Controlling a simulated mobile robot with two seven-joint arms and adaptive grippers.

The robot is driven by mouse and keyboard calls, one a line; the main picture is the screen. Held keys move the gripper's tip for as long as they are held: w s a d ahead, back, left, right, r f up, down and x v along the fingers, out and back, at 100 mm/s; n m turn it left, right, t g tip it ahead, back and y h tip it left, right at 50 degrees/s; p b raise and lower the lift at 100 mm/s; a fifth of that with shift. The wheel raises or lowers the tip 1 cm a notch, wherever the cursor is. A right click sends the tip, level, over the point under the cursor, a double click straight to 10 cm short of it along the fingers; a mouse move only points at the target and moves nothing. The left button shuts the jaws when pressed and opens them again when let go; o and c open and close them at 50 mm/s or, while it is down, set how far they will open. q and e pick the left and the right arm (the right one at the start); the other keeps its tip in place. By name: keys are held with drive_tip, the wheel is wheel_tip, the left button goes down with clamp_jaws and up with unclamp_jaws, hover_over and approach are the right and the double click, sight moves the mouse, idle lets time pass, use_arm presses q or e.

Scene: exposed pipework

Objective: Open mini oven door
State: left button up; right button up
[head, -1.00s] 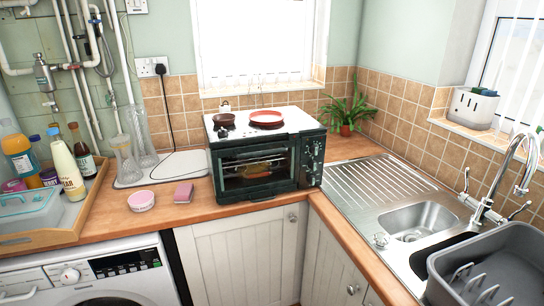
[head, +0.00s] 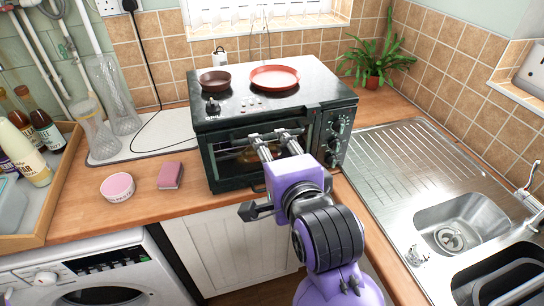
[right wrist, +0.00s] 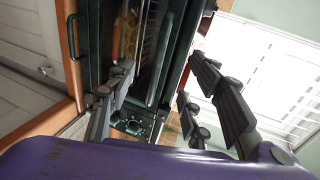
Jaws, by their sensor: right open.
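The mini oven (head: 215,125) stands on the wooden worktop with a dark body, a light top and knobs on its right side. Its glass door (head: 225,165) looks shut. My right gripper (head: 272,138) is open in front of the door's upper part and covers part of it. In the right wrist view, the oven appears turned sideways, and a dark bar handle (right wrist: 166,60) runs between the spread fingers of the gripper (right wrist: 160,98). I cannot tell whether a finger touches it. My left gripper is not in view.
A dark pan (head: 214,82) and a red plate (head: 275,77) sit on the oven. A pink sponge (head: 171,175) and a round pink tub (head: 117,187) lie to its left. A sink (head: 450,225) is at the right. A tray with bottles (head: 45,215) is at the far left.

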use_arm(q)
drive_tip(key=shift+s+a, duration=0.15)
use_arm(e)
drive_tip(key=shift+x, duration=4.6)
